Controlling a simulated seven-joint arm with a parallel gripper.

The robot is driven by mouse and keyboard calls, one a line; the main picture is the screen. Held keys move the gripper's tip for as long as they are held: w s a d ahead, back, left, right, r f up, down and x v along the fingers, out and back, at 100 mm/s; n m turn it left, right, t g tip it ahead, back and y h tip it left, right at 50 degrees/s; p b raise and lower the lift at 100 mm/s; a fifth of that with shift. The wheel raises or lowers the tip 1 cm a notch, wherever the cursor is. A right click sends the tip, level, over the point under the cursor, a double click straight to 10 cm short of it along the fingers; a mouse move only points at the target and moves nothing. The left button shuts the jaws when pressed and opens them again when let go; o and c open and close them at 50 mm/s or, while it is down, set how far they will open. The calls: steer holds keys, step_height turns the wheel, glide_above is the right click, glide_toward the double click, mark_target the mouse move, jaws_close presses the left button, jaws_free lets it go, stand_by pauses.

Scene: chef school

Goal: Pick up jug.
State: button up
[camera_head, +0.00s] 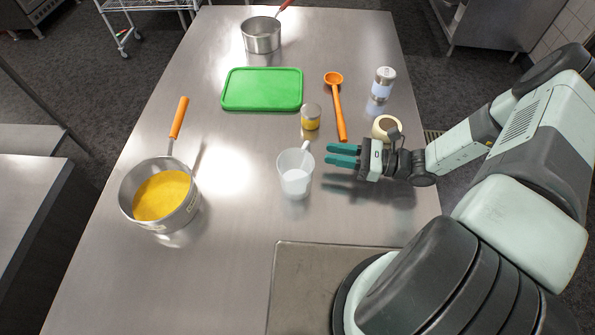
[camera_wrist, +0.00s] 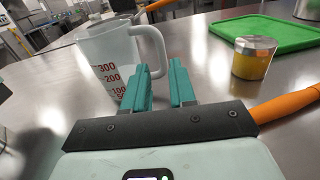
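The jug (camera_head: 295,176) is a translucent white measuring jug with a handle, upright on the steel table near the middle in the head view. In the wrist view the jug (camera_wrist: 112,62) shows red marks on its wall, and its handle is on the right. My gripper (camera_head: 329,155) is just to the right of the jug, with its green fingers pointing left at the handle side. In the wrist view my gripper (camera_wrist: 162,84) is open, with a gap between the fingers and nothing held. The left finger overlaps the jug in that view; I cannot tell whether they touch.
A small jar (camera_head: 311,117), an orange ladle (camera_head: 338,105), a green board (camera_head: 262,89) and a shaker (camera_head: 383,82) lie beyond. A tape-like roll (camera_head: 380,128) is beside my wrist. A pan of yellow food (camera_head: 160,195) is left; another pot (camera_head: 261,36) is far back.

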mark_target(299, 169)
steer(key=a, duration=0.3)
steer(key=w+a, duration=0.1)
steer(key=a, duration=0.5)
steer(key=shift+w+a+r, duration=0.15)
steer(key=shift+r, duration=0.1)
jaws_close()
